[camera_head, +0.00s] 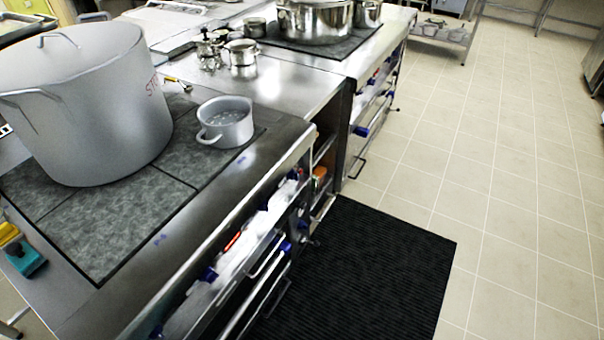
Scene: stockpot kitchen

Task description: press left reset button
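The stove front (228,262) runs along the near side of the counter and carries several blue knobs (208,274). A small red strip (233,240) shows on this front between knobs. I cannot make out which part is the left reset button; the front is seen steeply from above and its details are too small. Neither of my grippers is in view.
A large grey stockpot (95,110) and a small grey pot (226,122) stand on the dark cooktop (110,225). Shiny pots (318,20) stand on a farther stove. A black mat (365,265) lies on the tiled floor (490,180), which is clear at right.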

